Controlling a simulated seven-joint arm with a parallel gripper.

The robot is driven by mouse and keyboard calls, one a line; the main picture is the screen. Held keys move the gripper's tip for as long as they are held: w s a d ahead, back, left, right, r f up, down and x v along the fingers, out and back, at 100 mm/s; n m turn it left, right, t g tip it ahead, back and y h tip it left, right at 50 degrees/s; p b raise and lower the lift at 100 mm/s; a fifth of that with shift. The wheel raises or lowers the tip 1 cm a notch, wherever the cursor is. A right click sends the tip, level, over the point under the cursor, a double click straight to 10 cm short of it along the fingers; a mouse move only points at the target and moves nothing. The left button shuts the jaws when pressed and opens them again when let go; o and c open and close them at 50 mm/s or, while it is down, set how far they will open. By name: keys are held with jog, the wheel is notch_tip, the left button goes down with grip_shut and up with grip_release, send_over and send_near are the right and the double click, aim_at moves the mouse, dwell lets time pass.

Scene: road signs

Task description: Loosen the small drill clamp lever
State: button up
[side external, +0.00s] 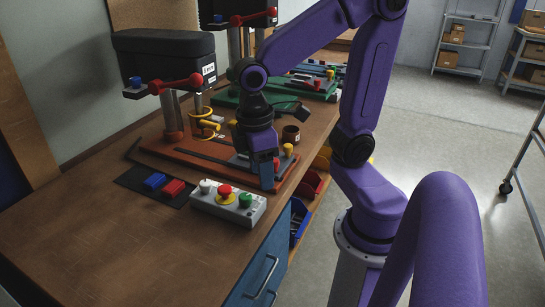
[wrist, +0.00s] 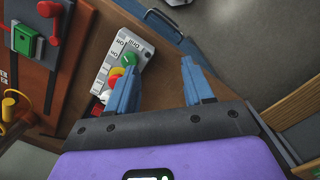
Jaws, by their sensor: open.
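The smaller drill press (side external: 165,57) has a black head and an orange-red base (side external: 192,151), on the near part of the bench. A red lever with a round knob (side external: 181,84) sticks out under its head. Another red lever (wrist: 55,24) stands by a green block (wrist: 23,39) on the orange base, at the upper left of the wrist view. I cannot tell which red lever is the clamp lever. My gripper (wrist: 159,74) has blue fingers, apart and empty. It points down over the bench's front edge, beside the base; it also shows in the side view (side external: 266,172).
A grey control box (side external: 228,203) with green, red-yellow and white buttons is on the bench near my fingers. A dark mat (side external: 137,179) holds blue and red blocks. A larger drill press (side external: 238,12) stands behind. The bench's near left is clear.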

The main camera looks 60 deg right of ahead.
jog(key=w+d+r+m+g, duration=0.1)
jog(key=w+d+r+m, duration=0.1)
jog(key=w+d+m, duration=0.3)
notch_tip(320, 180, up, 4)
jog(key=f+m+g+y, duration=0.1)
jog(key=m+g, duration=0.2)
jog(key=m, duration=0.2)
send_over(275, 160)
jog(key=w, duration=0.7)
jog(key=x, duration=1.6)
jog(key=shift+d+f, duration=0.25)
jog(key=shift+f, duration=0.2)
jog(key=shift+c, duration=0.4)
grip_shut()
